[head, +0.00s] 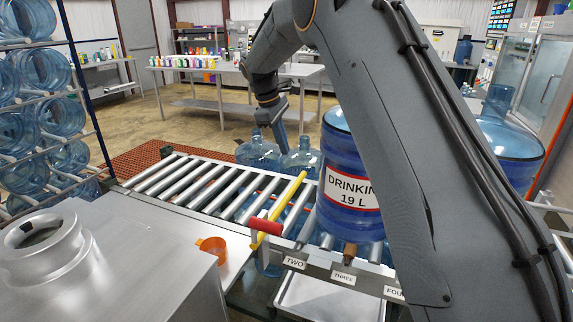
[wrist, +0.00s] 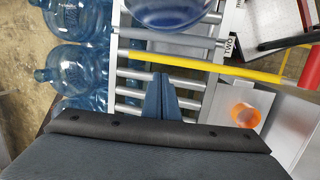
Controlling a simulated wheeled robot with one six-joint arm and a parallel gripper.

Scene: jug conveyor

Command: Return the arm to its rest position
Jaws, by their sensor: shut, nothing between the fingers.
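My arm fills the right half of the head view and bends over at the top. Its forearm hangs down beyond the roller conveyor (head: 190,190). My gripper (head: 277,132) is at its lower end, beside the clear blue jugs at the far side. In the wrist view the fingers of my gripper (wrist: 160,80) are together and empty, above the conveyor rollers (wrist: 135,75). A large blue jug labelled "DRINKING 19 L" (head: 352,215) stands upright on the conveyor, partly behind my arm. A blue jug (wrist: 170,12) also shows at the top of the wrist view, apart from the fingertips.
A yellow bar (head: 283,205) with a red end crosses the conveyor. A rack of empty jugs (head: 45,120) is at the left, a metal machine (head: 110,260) at front left. A table with bottles (head: 205,70) stands behind.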

